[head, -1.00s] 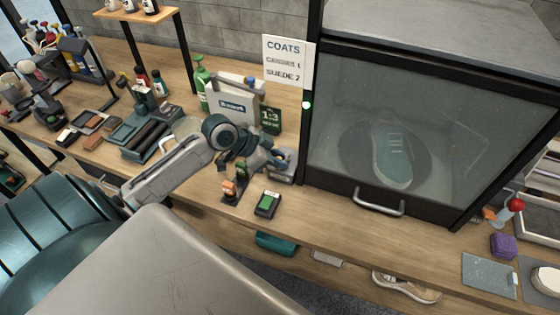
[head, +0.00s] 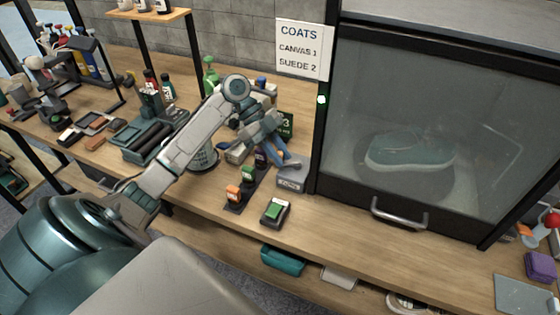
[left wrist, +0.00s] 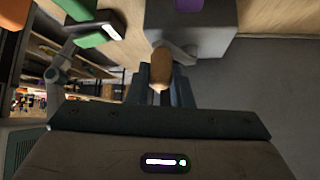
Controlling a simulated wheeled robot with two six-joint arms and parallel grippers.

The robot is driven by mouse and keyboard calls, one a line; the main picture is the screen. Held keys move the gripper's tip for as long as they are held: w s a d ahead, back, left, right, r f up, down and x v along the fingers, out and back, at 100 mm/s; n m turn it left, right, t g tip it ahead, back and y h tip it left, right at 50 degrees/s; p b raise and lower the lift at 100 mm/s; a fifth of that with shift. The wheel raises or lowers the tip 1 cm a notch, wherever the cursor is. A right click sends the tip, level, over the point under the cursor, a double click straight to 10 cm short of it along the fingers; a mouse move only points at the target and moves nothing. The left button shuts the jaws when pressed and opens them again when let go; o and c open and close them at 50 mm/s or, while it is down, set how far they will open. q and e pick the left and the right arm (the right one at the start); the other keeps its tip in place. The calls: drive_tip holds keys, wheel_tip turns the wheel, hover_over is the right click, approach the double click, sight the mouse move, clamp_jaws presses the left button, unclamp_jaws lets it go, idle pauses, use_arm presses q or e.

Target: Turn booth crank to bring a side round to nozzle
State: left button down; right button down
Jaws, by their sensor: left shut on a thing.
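The spray booth (head: 345,185) stands at the right with its glass front closed. Behind the glass a teal sneaker (head: 405,152) with a pale sole lies side-on on a round turntable. The crank's grey housing (head: 290,183) stands on the bench just left of the booth. It also shows at the top of the left wrist view (left wrist: 215,40), with the crank's wooden handle (left wrist: 161,68) beside it. My left gripper (head: 284,158) is at the crank, shut on the handle. My right gripper is not in view.
Orange and green blocks (head: 240,188) and a green-topped pad (head: 275,211) stand on the bench near my left arm. The bench before the booth door handle (head: 399,215) is clear.

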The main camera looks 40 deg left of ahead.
use_arm(q)
drive_tip(key=shift+w+a+m+g+b, duration=0.2)
drive_tip(key=shift+m+g, duration=0.1)
drive_tip(key=shift+m, duration=0.1)
drive_tip(key=shift+w+a+m+g+b, duration=0.1)
drive_tip(key=shift+m+g+b, duration=0.1)
drive_tip(key=shift+m+g, duration=0.15)
drive_tip(key=c, duration=1.3)
unclamp_jaws()
drive_tip(key=p+v, duration=1)
drive_tip(key=shift+a+r, duration=0.2)
drive_tip(key=shift+r, duration=0.1)
